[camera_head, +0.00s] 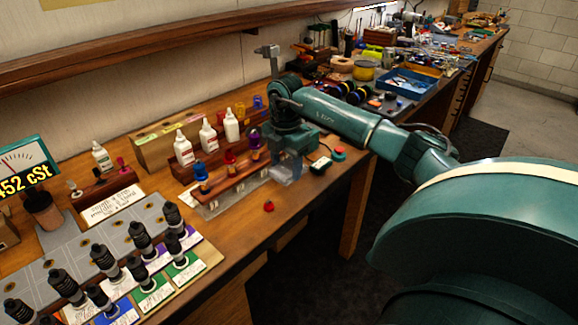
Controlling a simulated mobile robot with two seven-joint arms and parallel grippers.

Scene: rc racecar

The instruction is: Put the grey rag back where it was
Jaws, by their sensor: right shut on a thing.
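My right arm reaches in from the right over the bench. My right gripper (287,165) points down over the bench's front part, at the right end of the wooden rack with coloured bottles. It is shut on a small pale grey thing, which looks like the grey rag (286,176). The gripper hides most of it, and I cannot tell whether it touches the bench. My left gripper is not in view.
The wooden rack (236,186) holds blue, red and purple-topped bottles. White bottles (208,138) stand behind it. A small red thing (269,207) lies near the front edge. Black-capped bottles stand on a labelled board (95,238) at left. A blue tray (408,84) lies farther back.

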